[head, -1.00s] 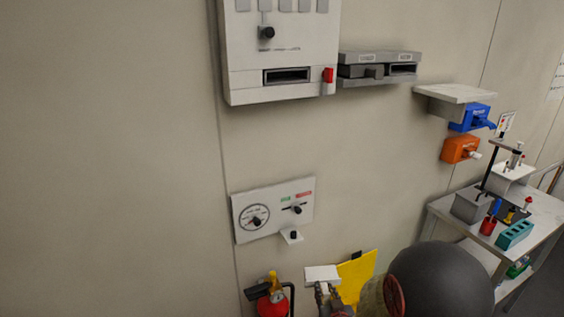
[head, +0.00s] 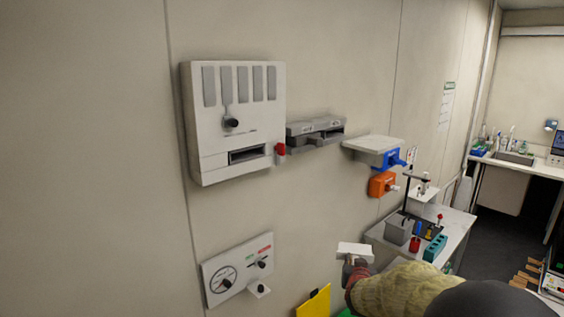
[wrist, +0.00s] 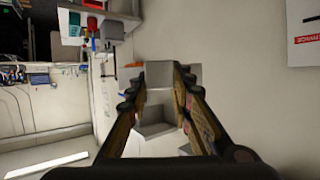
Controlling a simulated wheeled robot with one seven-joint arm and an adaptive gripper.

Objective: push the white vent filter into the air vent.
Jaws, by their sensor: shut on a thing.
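The white vent filter (head: 355,250) is a flat white block held at the tip of my gripper (head: 354,264), in front of the wall. In the wrist view the pale block (wrist: 159,72) sits between the two fingertips (wrist: 160,80), which are shut on it. A white wall unit (head: 215,140) at upper left has a dark rectangular slot (head: 250,156) low on its front, probably the air vent. My gripper is below and to the right of this slot, well apart from it.
A red part (head: 281,149) and a grey wall device (head: 315,132) are right of the slot. A gauge panel (head: 238,270) hangs below. A white shelf (head: 374,147), blue valve (head: 394,160) and orange valve (head: 382,184) are further right, above a cluttered table (head: 455,226).

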